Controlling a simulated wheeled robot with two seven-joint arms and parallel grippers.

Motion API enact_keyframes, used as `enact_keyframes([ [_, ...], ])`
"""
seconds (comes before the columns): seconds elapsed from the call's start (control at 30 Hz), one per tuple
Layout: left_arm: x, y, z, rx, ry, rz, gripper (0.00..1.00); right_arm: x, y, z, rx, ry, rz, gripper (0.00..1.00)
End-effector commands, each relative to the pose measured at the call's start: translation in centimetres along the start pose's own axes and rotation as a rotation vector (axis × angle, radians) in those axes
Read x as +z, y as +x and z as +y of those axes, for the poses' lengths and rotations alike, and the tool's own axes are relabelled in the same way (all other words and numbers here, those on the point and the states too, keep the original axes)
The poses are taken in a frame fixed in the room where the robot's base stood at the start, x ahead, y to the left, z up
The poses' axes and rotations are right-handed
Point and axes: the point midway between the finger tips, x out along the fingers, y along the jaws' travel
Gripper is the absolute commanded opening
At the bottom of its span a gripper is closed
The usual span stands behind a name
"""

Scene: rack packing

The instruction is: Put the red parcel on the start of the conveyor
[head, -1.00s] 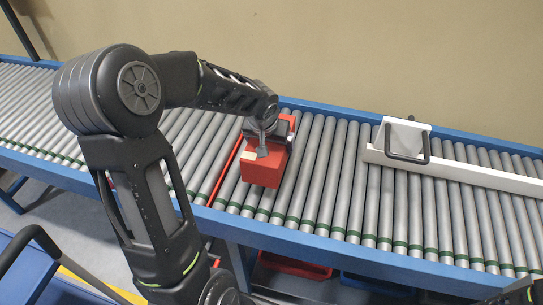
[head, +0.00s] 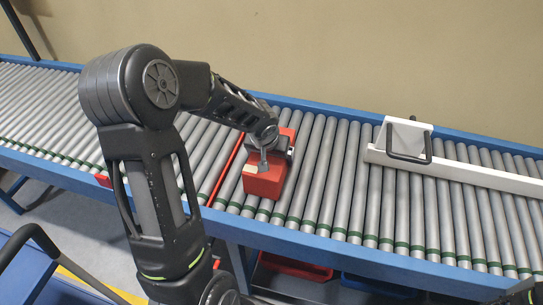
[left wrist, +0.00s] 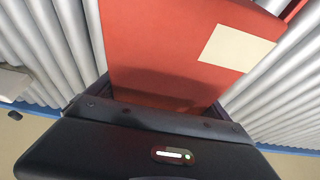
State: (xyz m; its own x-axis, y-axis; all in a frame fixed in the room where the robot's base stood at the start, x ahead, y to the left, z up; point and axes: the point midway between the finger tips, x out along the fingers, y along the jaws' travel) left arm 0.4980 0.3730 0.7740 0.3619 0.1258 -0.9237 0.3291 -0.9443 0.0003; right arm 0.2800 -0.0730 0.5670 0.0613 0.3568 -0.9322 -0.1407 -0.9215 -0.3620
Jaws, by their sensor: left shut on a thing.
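The red parcel (head: 264,184), with a pale label on top, is over the rollers of the conveyor (head: 330,185), just right of a thin red line across them. My left gripper (head: 264,160) comes from above and is shut on the parcel. The parcel is very low, at or just above the rollers; I cannot tell if it touches. In the left wrist view the parcel's red face (left wrist: 160,50) and its pale label fill the space before the gripper, with rollers on both sides. The fingertips are hidden there. My right gripper is not in view.
A white rail (head: 460,172) with a white block and a dark handle (head: 408,155) lies across the rollers to the right. Rollers between it and the parcel are clear. Red and blue bins (head: 295,267) are under the conveyor. A wall stands behind.

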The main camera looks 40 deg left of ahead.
Motion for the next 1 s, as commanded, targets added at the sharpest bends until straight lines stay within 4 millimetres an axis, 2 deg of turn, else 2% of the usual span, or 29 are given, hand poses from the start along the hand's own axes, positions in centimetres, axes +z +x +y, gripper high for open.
enact_keyframes([
  [0.2,0.0,0.3,0.0,0.000,-0.001,0.003,0.21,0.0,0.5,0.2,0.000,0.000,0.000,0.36],
  [0.23,0.1,0.2,0.0,0.000,-0.001,0.000,0.92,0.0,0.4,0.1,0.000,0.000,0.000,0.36],
  [0.3,0.1,0.2,0.0,0.000,-0.001,0.000,0.98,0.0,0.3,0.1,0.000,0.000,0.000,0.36],
  [0.73,-0.1,-0.5,0.0,-0.001,-0.001,0.001,1.00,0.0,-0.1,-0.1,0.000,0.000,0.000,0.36],
  [0.87,-0.1,-2.3,0.0,0.000,-0.002,0.004,1.00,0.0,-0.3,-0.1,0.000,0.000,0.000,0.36],
  [1.0,-0.2,-5.1,0.0,0.000,-0.001,0.004,1.00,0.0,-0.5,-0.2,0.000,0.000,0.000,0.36],
])
